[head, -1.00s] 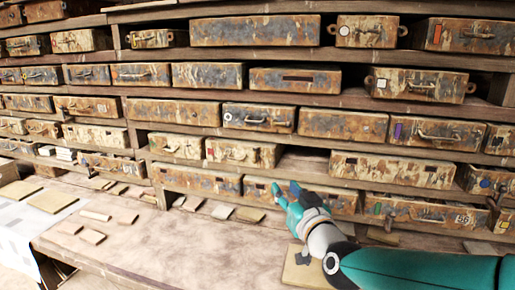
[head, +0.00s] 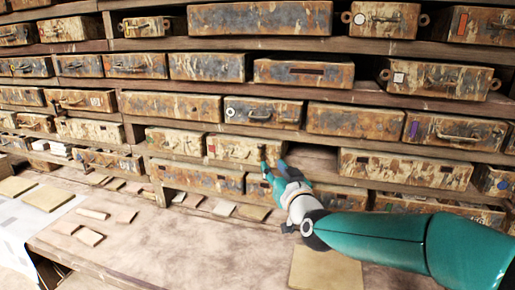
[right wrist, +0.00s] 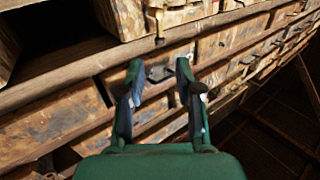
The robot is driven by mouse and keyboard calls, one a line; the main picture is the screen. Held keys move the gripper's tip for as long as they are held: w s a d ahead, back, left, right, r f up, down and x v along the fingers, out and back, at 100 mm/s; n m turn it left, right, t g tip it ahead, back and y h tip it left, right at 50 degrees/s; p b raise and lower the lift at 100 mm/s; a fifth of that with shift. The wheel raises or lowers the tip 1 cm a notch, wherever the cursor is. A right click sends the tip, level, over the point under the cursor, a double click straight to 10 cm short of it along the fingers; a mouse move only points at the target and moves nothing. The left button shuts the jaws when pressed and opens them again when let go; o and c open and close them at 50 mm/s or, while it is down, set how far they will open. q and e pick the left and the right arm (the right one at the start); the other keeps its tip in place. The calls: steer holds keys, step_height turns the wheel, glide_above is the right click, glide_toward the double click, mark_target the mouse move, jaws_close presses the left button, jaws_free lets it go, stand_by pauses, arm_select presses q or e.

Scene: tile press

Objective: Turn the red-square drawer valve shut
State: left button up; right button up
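A worn, rusty drawer (head: 232,150) with a small reddish mark at its left end sits in the lower middle of the rack. My right gripper (head: 271,165) is at this drawer's lower right corner, its fingers pointing up and left. In the right wrist view the right gripper's fingers (right wrist: 159,68) are apart with nothing held between them. A small dark peg (right wrist: 159,41) hangs from a drawer just beyond the fingertips; I cannot tell whether it is the valve. My left gripper is not in view.
Shelves of similar drawers surround the gripper, and an open gap lies right of the drawer. Another drawer (head: 487,29) at upper right bears an orange-red rectangle. Loose tiles (head: 91,213) lie on the bench (head: 170,250), whose middle is mostly clear.

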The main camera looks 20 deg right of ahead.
mark_target(260, 150)
steer(key=w+p, duration=0.3)
steer(key=w, duration=0.7)
steer(key=shift+w+p, duration=0.3)
steer(key=shift+w, duration=0.1)
jaws_close()
steer(key=shift+a, duration=0.45)
steer(key=shift+d, duration=0.35)
